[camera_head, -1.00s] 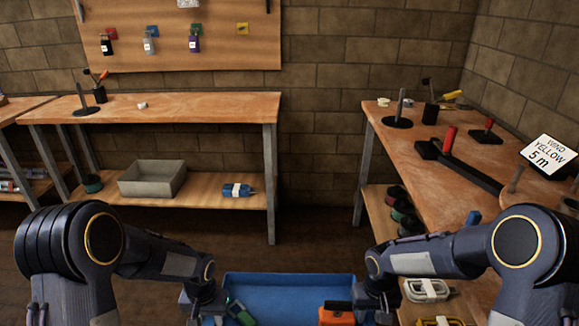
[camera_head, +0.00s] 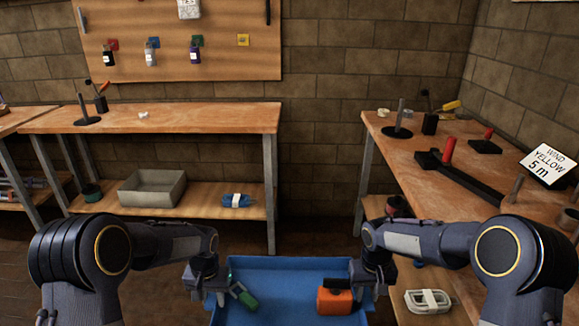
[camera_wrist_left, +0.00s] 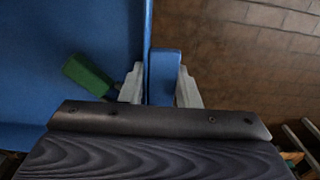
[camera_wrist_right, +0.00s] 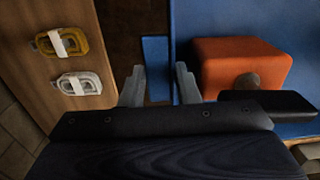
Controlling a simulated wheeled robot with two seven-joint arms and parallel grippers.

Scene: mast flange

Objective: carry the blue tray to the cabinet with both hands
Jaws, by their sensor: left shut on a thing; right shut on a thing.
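The blue tray (camera_head: 288,270) is in front of me at the bottom of the head view, between my two arms. It holds a green object (camera_head: 246,299) on the left and an orange block with a dark part (camera_head: 334,299) on the right. My left gripper (camera_wrist_left: 160,88) is shut on the tray's left handle (camera_wrist_left: 164,70). My right gripper (camera_wrist_right: 160,88) is shut on the tray's right handle (camera_wrist_right: 156,60). The tray's near edge is cut off in the head view. I cannot make out a cabinet.
A wooden bench (camera_head: 190,117) with a lower shelf stands ahead on the left, a grey bin (camera_head: 152,188) on its shelf. Another bench (camera_head: 455,185) runs along the right, close to my right arm, bearing a sign (camera_head: 548,161). Floor shows between them.

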